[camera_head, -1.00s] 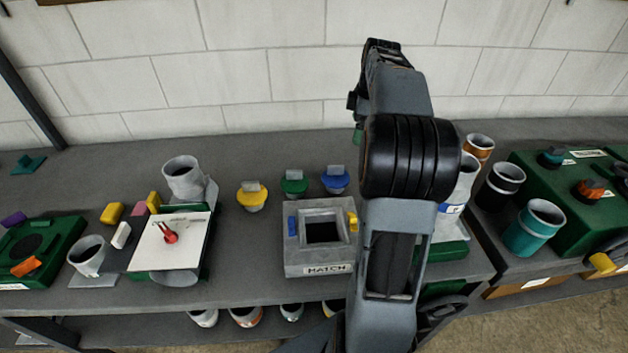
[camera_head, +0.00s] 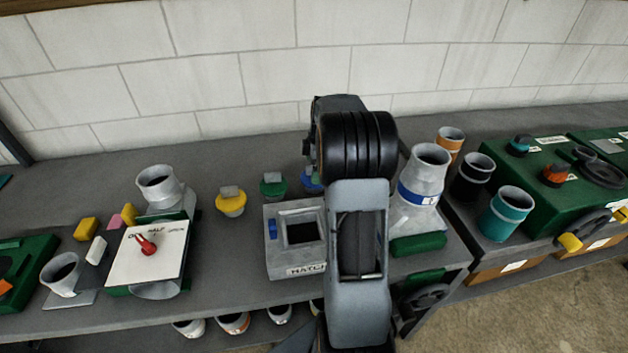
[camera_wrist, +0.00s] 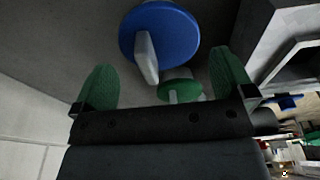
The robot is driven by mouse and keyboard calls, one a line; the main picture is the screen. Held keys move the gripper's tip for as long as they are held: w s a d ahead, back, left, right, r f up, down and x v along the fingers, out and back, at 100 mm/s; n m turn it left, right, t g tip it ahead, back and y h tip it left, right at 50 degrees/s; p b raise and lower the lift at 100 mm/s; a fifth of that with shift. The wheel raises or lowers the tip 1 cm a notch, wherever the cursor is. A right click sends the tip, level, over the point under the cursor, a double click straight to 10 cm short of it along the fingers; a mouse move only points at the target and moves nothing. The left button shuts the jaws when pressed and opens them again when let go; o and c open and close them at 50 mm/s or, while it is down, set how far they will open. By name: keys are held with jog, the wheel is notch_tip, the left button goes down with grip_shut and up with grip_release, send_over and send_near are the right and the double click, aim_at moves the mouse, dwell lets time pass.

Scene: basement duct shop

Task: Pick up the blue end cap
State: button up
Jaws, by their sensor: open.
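The blue end cap (camera_wrist: 160,36) has a round blue disc with a grey tab. It lies in front of and between the open green fingertips of my gripper (camera_wrist: 163,85) in the wrist view, apart from both. In the head view only a sliver of the blue end cap (camera_head: 311,182) shows beside my arm, and my gripper is hidden behind the arm. A green end cap (camera_head: 273,185) stands left of the blue one, and it also shows beyond it in the wrist view (camera_wrist: 180,88). A yellow end cap (camera_head: 231,201) stands farther left.
The grey hatch box (camera_head: 283,262) stands in front of the caps, close to my arm. A collared duct piece (camera_head: 425,170) with a blue band stands right of my arm. A white lever panel (camera_head: 146,262) is at left. Bare bench lies behind the caps.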

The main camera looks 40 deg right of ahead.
jog(key=shift+w+a+f, duration=0.1)
jog(key=shift+a+f, duration=0.05)
jog(key=shift+f, duration=0.7)
jog(key=shift+w+a+f, duration=0.1)
jog(key=shift+f, duration=0.7)
jog(key=shift+c, duration=0.3)
jog(key=c, duration=0.6)
jog(key=shift+o, duration=0.2)
jog(key=shift+r, duration=0.1)
